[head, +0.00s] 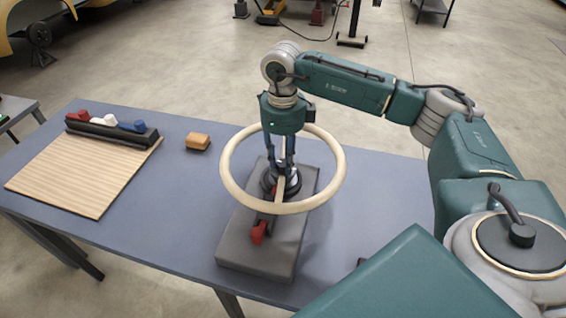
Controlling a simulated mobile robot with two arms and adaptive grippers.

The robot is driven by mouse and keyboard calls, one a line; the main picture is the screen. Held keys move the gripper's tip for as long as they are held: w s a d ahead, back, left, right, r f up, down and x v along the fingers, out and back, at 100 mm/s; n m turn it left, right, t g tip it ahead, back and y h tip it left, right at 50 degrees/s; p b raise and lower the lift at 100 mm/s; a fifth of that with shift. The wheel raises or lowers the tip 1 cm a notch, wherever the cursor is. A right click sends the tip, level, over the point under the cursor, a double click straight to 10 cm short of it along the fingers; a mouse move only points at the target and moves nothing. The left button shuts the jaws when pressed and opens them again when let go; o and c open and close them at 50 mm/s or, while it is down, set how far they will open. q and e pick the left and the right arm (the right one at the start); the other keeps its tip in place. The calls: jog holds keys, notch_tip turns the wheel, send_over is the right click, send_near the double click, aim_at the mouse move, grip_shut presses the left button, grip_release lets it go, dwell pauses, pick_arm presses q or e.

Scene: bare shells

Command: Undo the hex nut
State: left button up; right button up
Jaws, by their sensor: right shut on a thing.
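My right gripper (280,170) points straight down into the middle of a cream ring-shaped wheel (228,187). Its fingers are shut at the wheel's hub, where the hex nut sits; the fingers hide most of the nut, and its shape cannot be made out. The wheel stands over a dark round mount on a grey base block (252,257), which rests on the blue-grey table. A red part (259,232) sticks out at the front of the mount. My left gripper is not in view.
On the table (180,225), a striped wooden board (75,180) lies at the left, with a dark rack (112,132) holding red, white and blue pieces at its back edge. A small orange-brown block (198,141) lies between board and wheel. Table around the block is clear.

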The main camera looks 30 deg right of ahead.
aim_at(283, 163)
jog(key=o, duration=1.1)
jog(key=shift+o, duration=0.2)
notch_tip(283, 163, up, 12)
